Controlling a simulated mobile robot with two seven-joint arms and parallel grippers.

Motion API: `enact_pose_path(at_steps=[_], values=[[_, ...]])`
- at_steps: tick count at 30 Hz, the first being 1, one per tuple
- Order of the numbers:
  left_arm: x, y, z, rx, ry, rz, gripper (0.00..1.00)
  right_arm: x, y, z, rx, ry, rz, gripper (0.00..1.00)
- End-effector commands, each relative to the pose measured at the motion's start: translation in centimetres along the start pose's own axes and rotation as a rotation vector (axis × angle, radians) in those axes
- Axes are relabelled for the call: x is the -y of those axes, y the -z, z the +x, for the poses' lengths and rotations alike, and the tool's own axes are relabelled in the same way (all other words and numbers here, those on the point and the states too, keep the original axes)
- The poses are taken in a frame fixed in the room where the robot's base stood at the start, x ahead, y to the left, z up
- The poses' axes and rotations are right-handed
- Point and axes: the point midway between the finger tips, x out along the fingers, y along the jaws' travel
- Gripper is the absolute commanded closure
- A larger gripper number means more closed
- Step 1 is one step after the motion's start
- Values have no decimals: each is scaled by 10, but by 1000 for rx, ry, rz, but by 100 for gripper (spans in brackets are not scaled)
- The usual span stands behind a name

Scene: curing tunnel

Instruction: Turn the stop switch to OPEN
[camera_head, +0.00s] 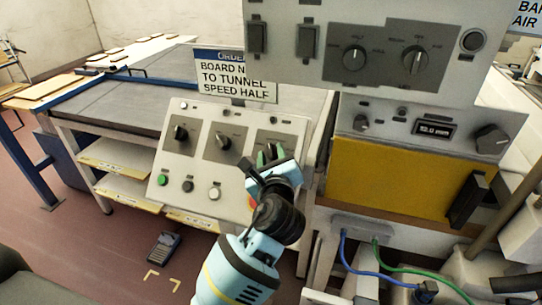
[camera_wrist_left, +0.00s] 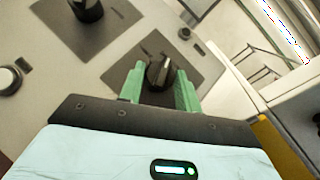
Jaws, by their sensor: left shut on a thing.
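A sloped light-grey control panel (camera_head: 172,185) carries a row of three black rotary knobs on dark square plates. My left gripper (camera_head: 266,154) is at the rightmost knob, with its green fingers partly covering it. In the left wrist view my left gripper (camera_wrist_left: 160,84) is shut on this black knob (camera_wrist_left: 160,70), one finger on each side. I take this knob for the stop switch, but its label cannot be read. The left knob (camera_head: 180,132) and the middle knob (camera_head: 223,143) are free. My right gripper is not in view.
Below the knobs are a green button (camera_head: 164,180), a black button (camera_head: 188,185) and a white button (camera_head: 214,193). An order sign (camera_head: 235,75) stands behind the panel. An upper grey cabinet (camera_head: 285,70) with more knobs overhangs to the right, above a yellow panel (camera_head: 390,172).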

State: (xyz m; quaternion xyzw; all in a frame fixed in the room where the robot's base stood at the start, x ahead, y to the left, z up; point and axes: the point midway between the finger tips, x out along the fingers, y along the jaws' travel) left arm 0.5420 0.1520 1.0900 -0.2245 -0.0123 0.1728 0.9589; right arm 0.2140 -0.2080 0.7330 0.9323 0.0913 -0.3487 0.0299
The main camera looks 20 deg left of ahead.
Motion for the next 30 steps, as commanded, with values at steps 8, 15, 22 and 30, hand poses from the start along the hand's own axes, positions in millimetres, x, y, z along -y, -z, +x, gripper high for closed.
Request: enact_pose_path(at_steps=[8,15,22,30], values=[[0,1,0,-2,-5,-5,90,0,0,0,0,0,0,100],[0,1,0,-2,-4,-4,55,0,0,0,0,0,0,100],[0,1,0,-1,-4,-4,45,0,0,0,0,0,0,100],[0,0,1,-1,-4,-4,45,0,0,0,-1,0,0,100]])
